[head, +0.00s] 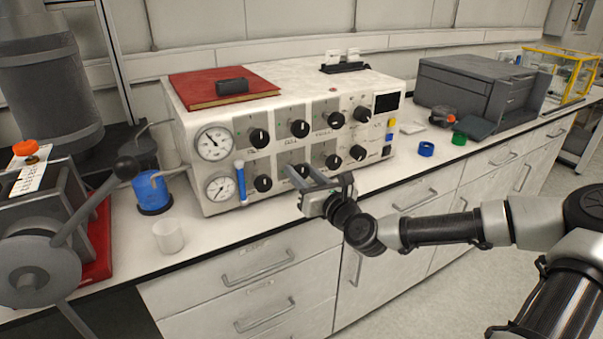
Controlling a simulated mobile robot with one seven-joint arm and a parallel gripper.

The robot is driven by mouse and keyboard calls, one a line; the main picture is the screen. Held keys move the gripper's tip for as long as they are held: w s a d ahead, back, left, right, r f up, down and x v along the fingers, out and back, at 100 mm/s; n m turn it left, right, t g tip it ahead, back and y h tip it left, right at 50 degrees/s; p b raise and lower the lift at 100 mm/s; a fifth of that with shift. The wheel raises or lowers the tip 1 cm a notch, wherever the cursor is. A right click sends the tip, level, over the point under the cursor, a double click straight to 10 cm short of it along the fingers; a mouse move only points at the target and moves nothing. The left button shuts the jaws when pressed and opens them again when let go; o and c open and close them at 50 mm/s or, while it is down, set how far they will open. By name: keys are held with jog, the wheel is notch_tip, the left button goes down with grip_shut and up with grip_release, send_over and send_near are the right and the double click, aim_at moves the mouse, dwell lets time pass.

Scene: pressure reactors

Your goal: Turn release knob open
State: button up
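A white control box (290,95) with two rows of black knobs stands on the bench. The lettering is too small to tell which knob is the release knob. My gripper (301,171) is in front of the lower row, its two fingers apart and pointing at the second knob from the left. That knob is partly hidden by the fingers, and I cannot tell whether they touch it. Other lower knobs show at the left (263,183) and right (333,161). The upper row includes knobs at the left (259,138) and middle (299,128).
Two gauges (214,143) and a blue tube (240,182) are on the box's left side. A red book (215,90) lies on top. Blue (426,148) and green (459,138) rings lie right.

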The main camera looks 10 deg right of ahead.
jog(key=c, duration=0.4)
jog(key=n+p, duration=0.1)
jog(key=n, duration=0.2)
jog(key=shift+r, duration=0.1)
jog(key=n+p, duration=0.1)
jog(key=n, duration=0.1)
jog(key=shift+n, duration=0.4)
jog(key=n, duration=0.6)
jog(key=shift+a+p, duration=0.1)
jog(key=shift+p, duration=0.3)
jog(key=n, duration=0.6)
jog(key=shift+f+n, duration=0.2)
jog(key=shift+n, duration=0.1)
jog(key=n, duration=0.5)
jog(key=shift+n, duration=0.4)
